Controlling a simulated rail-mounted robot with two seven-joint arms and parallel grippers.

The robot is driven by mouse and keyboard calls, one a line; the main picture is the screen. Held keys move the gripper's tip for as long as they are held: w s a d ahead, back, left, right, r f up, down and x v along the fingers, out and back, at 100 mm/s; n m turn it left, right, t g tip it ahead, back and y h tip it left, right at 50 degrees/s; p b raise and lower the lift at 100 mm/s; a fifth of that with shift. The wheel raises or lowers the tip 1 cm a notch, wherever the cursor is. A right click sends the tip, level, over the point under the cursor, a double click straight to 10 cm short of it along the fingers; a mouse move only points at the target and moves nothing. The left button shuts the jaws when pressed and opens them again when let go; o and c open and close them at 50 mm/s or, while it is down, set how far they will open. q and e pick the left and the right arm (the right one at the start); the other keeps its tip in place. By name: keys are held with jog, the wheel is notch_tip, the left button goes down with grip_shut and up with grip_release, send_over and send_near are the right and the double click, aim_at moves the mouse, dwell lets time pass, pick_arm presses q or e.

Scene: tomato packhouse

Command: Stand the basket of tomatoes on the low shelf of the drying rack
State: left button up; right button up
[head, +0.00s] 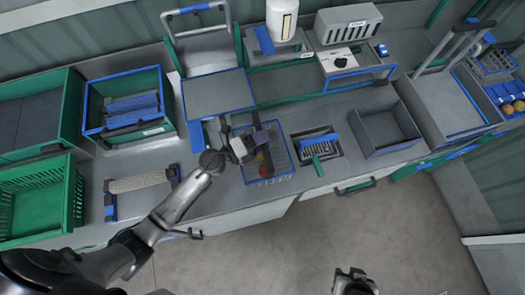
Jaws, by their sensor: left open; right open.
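The blue-edged wire basket (282,156) stands on the grey counter in the middle of the head view, with red and yellow tomatoes (263,170) in it. My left gripper (254,146) is open over the basket and hides part of it; I cannot tell if it touches the basket. My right gripper (355,283) is open and empty at the bottom edge, over the floor and far from the basket. A frame with uprights and a low blue-edged grey shelf (218,93) stands behind the basket, and its shelf is empty. I cannot tell for sure that this is the drying rack.
Right of the basket are a brush on a dark tray (318,146) and an empty grey bin (386,129). A similar framed platform (445,103) stands further right. Green crates (38,205) and a blue-rimmed crate (128,105) stand left, near a roller (140,182). The floor in front is clear.

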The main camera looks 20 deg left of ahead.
pick_arm(q)
jog(key=shift+x, duration=0.95)
jog(key=shift+c, duration=0.3)
grip_shut()
